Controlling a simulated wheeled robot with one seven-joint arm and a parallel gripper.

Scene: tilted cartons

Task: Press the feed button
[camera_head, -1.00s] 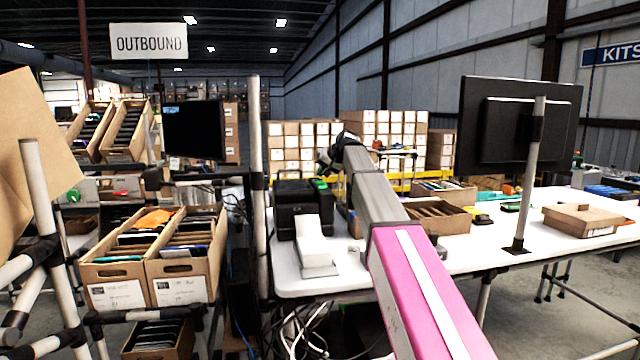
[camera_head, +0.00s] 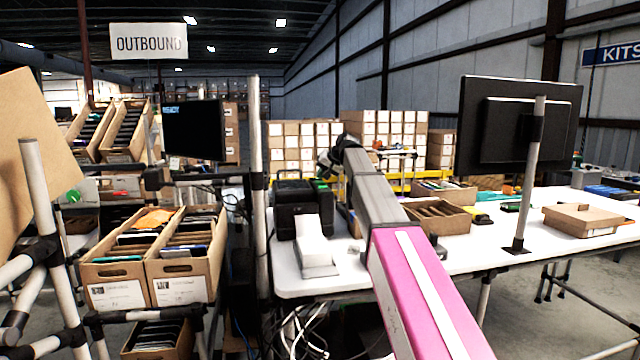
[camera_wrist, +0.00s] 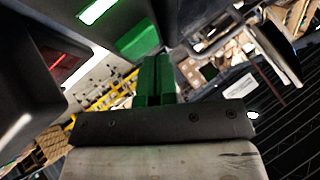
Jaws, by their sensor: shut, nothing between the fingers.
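The black label printer (camera_head: 294,207) stands on the left end of the white table. In the wrist view, the dark printer housing (camera_wrist: 35,25) fills the upper left. On it are a bright green-white lit strip (camera_wrist: 97,10) and a green patch (camera_wrist: 137,37), which looks like the feed button. My gripper (camera_wrist: 152,68) has green fingers, shut together and empty. Their tips point up at the housing, just below and right of the green patch. I cannot tell whether they touch it. In the head view my arm hides most of the gripper.
An open carton (camera_head: 440,217) and a closed flat carton (camera_head: 582,220) lie on the table (camera_head: 470,250). A monitor (camera_head: 520,120) stands on a pole at the right. A metal post (camera_head: 258,180) rises left of the printer.

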